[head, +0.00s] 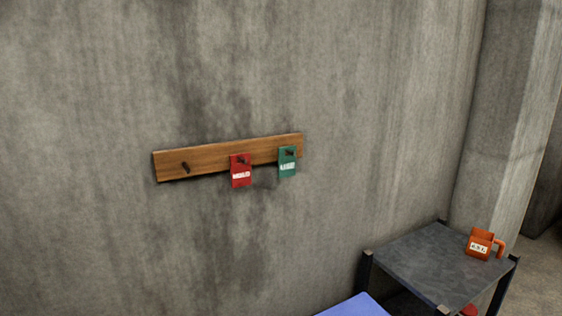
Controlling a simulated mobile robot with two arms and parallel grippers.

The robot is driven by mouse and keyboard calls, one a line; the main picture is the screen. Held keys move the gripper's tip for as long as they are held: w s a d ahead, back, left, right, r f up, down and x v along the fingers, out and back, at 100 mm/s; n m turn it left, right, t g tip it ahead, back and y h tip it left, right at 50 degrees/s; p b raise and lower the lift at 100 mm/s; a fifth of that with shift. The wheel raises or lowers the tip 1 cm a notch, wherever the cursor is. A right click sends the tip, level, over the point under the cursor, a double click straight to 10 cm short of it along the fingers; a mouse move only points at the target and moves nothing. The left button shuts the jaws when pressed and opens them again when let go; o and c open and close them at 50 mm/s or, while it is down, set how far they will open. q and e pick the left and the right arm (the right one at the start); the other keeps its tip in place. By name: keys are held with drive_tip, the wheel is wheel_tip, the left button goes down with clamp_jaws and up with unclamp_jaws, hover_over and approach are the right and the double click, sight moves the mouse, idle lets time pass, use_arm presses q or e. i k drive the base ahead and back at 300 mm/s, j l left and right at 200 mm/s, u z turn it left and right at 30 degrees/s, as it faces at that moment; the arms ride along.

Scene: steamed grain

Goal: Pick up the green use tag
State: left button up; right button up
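The green tag (287,165) hangs from a dark peg at the right end of a wooden peg board (215,157) on the concrete wall. It has a white label whose text is too small to read. A red tag (241,172) with a white label hangs from a peg just left of it, apart from it. The leftmost peg (186,168) on the board is bare. Neither of my grippers is in the head view.
A dark grey table (432,262) stands at the lower right, with an orange labelled mug (480,244) on top. A blue surface (355,306) shows at the bottom edge. A red object (468,310) is partly hidden under the table. The wall around the board is bare.

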sight(287, 164)
drive_tip(key=k+l+u, duration=0.2)
drive_tip(key=l+u, duration=0.25)
drive_tip(key=k+l+u, duration=0.2)
drive_tip(key=u, duration=0.2)
